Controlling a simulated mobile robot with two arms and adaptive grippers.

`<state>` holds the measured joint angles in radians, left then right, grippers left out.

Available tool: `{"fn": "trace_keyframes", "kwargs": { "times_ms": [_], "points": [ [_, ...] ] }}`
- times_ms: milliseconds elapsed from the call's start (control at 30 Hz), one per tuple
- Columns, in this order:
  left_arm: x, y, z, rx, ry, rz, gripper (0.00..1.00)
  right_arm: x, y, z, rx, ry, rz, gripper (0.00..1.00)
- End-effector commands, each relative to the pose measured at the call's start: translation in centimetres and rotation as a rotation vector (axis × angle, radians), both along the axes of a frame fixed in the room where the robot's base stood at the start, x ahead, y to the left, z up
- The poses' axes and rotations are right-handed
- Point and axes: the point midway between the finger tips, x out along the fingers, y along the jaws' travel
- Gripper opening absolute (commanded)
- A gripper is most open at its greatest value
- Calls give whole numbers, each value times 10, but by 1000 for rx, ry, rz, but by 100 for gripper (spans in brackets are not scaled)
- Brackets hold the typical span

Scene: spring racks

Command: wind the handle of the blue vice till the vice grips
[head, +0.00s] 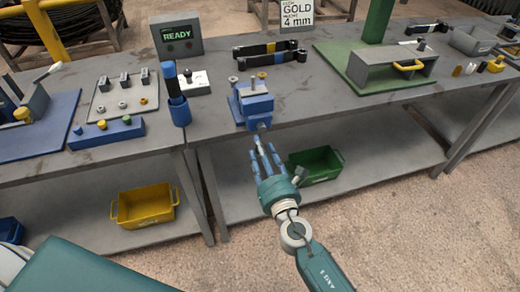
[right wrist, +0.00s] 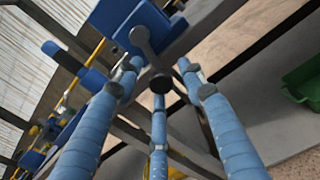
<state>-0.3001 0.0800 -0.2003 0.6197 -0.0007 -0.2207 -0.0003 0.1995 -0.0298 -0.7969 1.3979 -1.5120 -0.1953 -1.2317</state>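The blue vice (head: 255,105) is fixed at the front edge of the grey workbench, with its screw end facing me. Its grey handle (right wrist: 149,56) shows in the right wrist view as a bar with a dark knob at each end. The blue vice body also shows there (right wrist: 120,18). My right gripper (head: 265,158) is just below and in front of the vice. Its blue fingers are spread apart, with the near knob of the handle between their tips in the right wrist view. I cannot tell whether any finger touches it. My left gripper is not in view.
A dark blue cylinder (head: 176,98) stands left of the vice, near a box reading READY (head: 177,34). A green-based fixture (head: 385,68) stands to the right. A yellow bin (head: 146,206) and green bin (head: 316,164) sit on the lower shelf. Floor before the bench is clear.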

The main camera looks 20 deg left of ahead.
Motion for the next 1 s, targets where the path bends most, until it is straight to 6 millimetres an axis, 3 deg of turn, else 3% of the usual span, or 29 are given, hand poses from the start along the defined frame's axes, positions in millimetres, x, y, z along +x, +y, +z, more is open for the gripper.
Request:
{"fn": "trace_keyframes", "kwargs": {
  "times_ms": [400,600,1000],
  "points": [
    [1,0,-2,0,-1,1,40,9,6,0,1,2,0,40],
    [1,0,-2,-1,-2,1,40,9,6,0,1,2,0,2],
    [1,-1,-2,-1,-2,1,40,9,6,-1,4,5,0,0]
  ]
}}
